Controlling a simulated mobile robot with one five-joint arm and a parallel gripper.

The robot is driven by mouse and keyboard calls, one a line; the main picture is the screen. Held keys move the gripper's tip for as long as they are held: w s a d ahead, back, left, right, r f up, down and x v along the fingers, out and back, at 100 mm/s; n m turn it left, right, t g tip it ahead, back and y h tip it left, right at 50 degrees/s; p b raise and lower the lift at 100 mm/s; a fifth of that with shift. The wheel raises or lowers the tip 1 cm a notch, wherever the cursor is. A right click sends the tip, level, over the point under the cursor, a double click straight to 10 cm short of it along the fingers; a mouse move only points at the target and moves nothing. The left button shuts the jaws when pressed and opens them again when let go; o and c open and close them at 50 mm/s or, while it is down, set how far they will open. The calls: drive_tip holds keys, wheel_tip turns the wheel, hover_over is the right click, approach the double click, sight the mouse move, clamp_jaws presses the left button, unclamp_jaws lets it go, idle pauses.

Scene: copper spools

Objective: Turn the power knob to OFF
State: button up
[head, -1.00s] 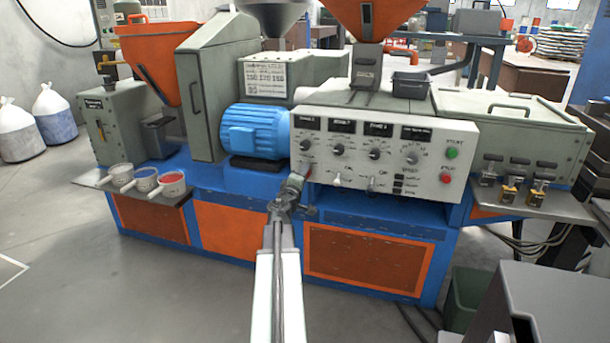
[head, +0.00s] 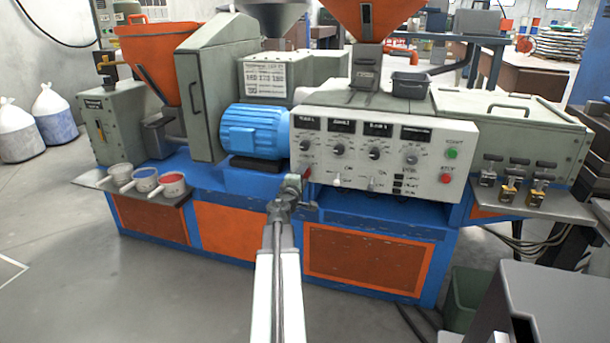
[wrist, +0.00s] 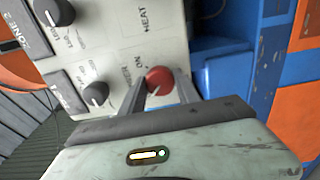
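The red power knob (wrist: 160,80) shows in the wrist view on the light control panel (wrist: 120,50), close to lettering that reads "ON". In the head view the red knob (head: 307,173) is at the panel's lower left corner. My gripper (wrist: 161,78) is at the knob, with one finger on each side of it. The gaps between fingers and knob are very small, and I cannot tell whether both fingers press on it. In the head view my gripper (head: 295,188) is small, just below and left of the knob.
Black dials (wrist: 96,93) sit left of the knob in the wrist view. White toggle switches (head: 338,180) are right of it in the head view. A blue motor (head: 254,132) stands to the left. The blue machine frame (wrist: 228,75) lies beyond the panel's edge.

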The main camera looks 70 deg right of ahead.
drive_tip(key=o, duration=0.4)
drive_tip(key=shift+w, duration=0.15)
drive_tip(key=shift+c, duration=0.2)
drive_tip(key=shift+a, duration=0.1)
drive_tip(key=a, duration=0.7)
drive_tip(key=shift+s+a, duration=0.3)
